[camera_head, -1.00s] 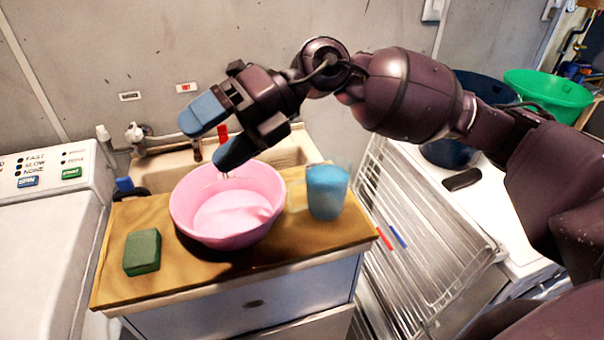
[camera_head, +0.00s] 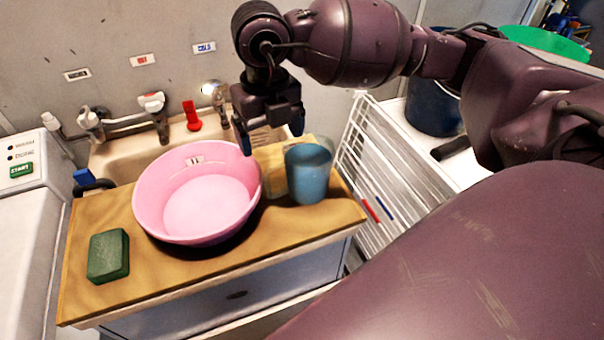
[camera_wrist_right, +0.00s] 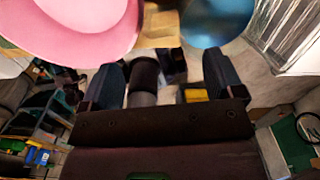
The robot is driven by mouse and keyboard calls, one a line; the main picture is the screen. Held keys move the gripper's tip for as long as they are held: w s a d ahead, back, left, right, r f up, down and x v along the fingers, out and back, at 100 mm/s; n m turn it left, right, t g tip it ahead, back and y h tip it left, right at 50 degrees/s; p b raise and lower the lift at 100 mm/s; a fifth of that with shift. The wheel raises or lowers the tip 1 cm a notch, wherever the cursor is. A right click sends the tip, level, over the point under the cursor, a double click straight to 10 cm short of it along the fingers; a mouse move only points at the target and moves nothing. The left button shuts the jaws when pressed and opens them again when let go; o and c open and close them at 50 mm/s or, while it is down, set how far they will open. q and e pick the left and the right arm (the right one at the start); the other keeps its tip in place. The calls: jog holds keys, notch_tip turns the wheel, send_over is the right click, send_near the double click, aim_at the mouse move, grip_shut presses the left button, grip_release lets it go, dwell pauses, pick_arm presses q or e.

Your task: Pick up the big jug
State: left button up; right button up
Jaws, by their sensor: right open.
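The blue jug (camera_head: 309,176) stands upright on the wooden counter board (camera_head: 110,215), at its right end. A pale see-through part shows on its left side. My right gripper (camera_head: 270,132) is open and empty, pointing down above the back of the board, between the pink basin and the jug and a little behind them. In the right wrist view, the jug (camera_wrist_right: 217,18) is at the top right, beyond the open fingers (camera_wrist_right: 163,78), and apart from them. My left gripper is out of view.
A pink basin (camera_head: 160,205) stands left of the jug, close to it. A green sponge (camera_head: 108,256) lies at the left front. Behind is a sink with taps (camera_head: 152,103). A white drying rack (camera_head: 385,170) and a dark blue bucket (camera_head: 432,108) are at the right.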

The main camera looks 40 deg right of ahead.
aim_at(276, 167)
jog(key=shift+d+f, duration=0.15)
jog(key=shift+f, duration=4)
jog(key=shift+s, duration=0.1)
jog(key=shift+c, duration=0.5)
jog(key=c, duration=1.4)
